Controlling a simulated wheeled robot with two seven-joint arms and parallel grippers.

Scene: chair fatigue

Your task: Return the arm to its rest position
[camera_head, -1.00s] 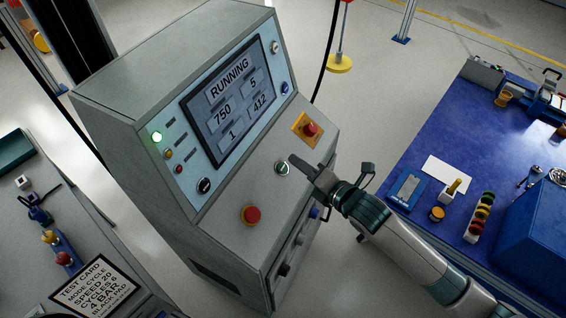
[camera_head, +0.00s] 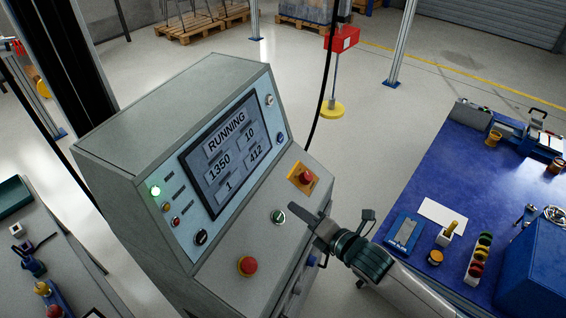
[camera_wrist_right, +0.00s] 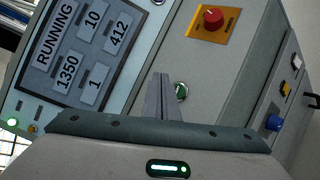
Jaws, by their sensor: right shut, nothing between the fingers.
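My right gripper (camera_head: 292,213) is shut and empty, in front of the sloped panel of the grey control cabinet (camera_head: 170,110). In the head view its tips are just right of a round green-and-white button (camera_head: 278,217); whether they touch it I cannot tell. In the right wrist view the closed fingers (camera_wrist_right: 163,82) point at the panel, with the same button (camera_wrist_right: 181,91) beside them. The screen (camera_head: 224,160) reads RUNNING, 1350, 10, 1 and 412, and a green lamp (camera_head: 155,191) is lit. My left gripper is out of view.
A blue table (camera_head: 452,140) with small items stands at right. A grey bench (camera_head: 75,285) is at left. Floor lies between cabinet and blue table.

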